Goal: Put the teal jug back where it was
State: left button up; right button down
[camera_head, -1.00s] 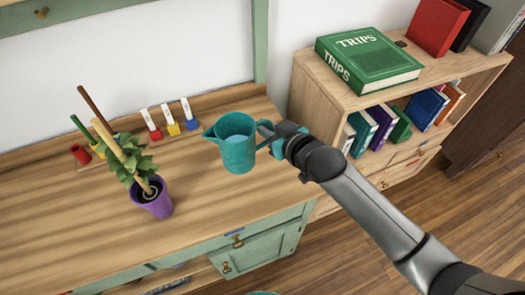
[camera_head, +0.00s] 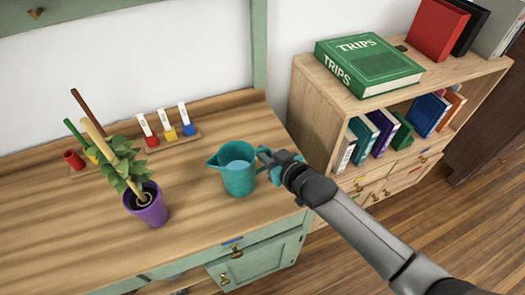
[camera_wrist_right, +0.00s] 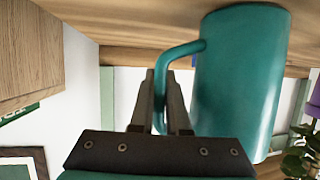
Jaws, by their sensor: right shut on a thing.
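The teal jug (camera_head: 238,172) is upright at the right part of the wooden countertop (camera_head: 200,225), with its spout to the left and its handle to the right. I cannot tell whether its base touches the wood. My right gripper (camera_head: 270,158) is shut on the jug's handle from the right. In the right wrist view the jug (camera_wrist_right: 240,80) fills the right side, and my gripper's fingers (camera_wrist_right: 167,100) close around the handle. My left gripper is not in view.
A purple pot (camera_head: 148,207) with a leafy plant stands left of the jug. Behind are a wooden rack (camera_head: 185,138) with coloured clips and a red cup (camera_head: 73,159). A bookshelf (camera_head: 315,105) with a green book (camera_head: 368,65) stands to the right. Counter in front of the jug is clear.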

jog(key=c, duration=0.9)
grip_release()
jog(key=shift+r, duration=0.15)
jog(key=p+v, duration=0.3)
jog(key=v, duration=0.9)
jog(key=shift+p, duration=0.3)
jog(key=shift+s+a, duration=0.1)
jog(key=shift+s, duration=0.05)
